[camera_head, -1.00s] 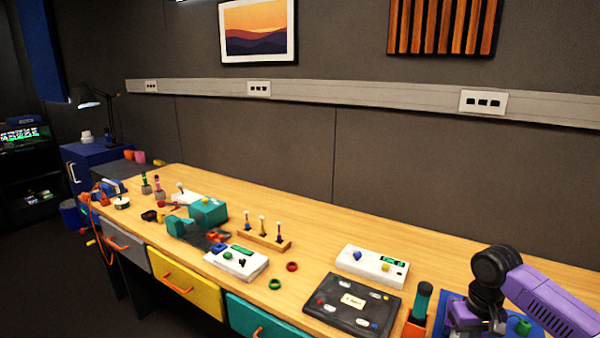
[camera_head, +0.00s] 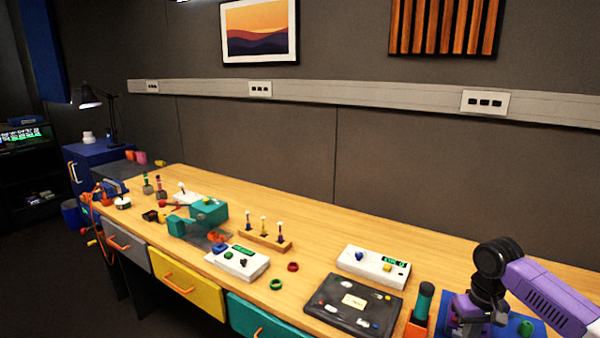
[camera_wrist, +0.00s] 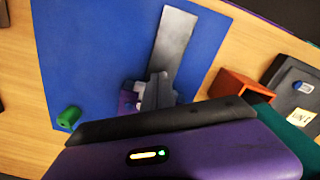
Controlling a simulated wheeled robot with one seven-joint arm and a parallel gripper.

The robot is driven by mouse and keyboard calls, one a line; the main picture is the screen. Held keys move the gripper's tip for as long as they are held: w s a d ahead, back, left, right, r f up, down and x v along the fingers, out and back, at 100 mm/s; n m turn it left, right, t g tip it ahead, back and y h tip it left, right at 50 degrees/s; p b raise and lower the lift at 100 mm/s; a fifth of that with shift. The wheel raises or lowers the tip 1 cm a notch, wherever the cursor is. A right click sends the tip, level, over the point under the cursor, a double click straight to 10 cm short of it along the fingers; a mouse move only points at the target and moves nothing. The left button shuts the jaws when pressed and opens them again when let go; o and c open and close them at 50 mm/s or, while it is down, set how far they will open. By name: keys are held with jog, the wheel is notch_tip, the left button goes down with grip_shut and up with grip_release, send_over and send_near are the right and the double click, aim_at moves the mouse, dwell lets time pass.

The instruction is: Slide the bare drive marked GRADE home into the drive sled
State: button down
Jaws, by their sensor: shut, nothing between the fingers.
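My gripper (camera_wrist: 155,92) is shut and empty over the blue mat (camera_wrist: 85,45) in the wrist view. A long flat grey metal piece (camera_wrist: 175,42) lies beyond the fingertips; I cannot tell whether it is the drive or part of the sled, or whether the fingers touch it. Small purple parts (camera_wrist: 128,100) show beside the fingers. No GRADE marking is readable. In the head view my arm hides much of the blue mat (camera_head: 538,332) at the lower right, and neither drive nor sled can be made out for sure.
A green cylinder (camera_wrist: 68,118) is at the mat's edge. An orange holder (camera_wrist: 240,88) with a dark green handle (camera_head: 424,299) stands beside the mat. A black panel (camera_head: 328,307) and a white box (camera_head: 372,265) lie left of it.

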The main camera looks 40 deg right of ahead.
jog(key=shift+w+d, duration=0.2)
jog(key=shift+d, duration=0.3)
jog(key=shift+d, duration=0.15)
notch_tip(320, 180, up, 7)
jog(key=a+p, duration=0.1)
jog(key=p, duration=0.6)
jog(key=shift+s+p, duration=0.15)
jog(key=shift+p, duration=0.2)
dwell(0.4)
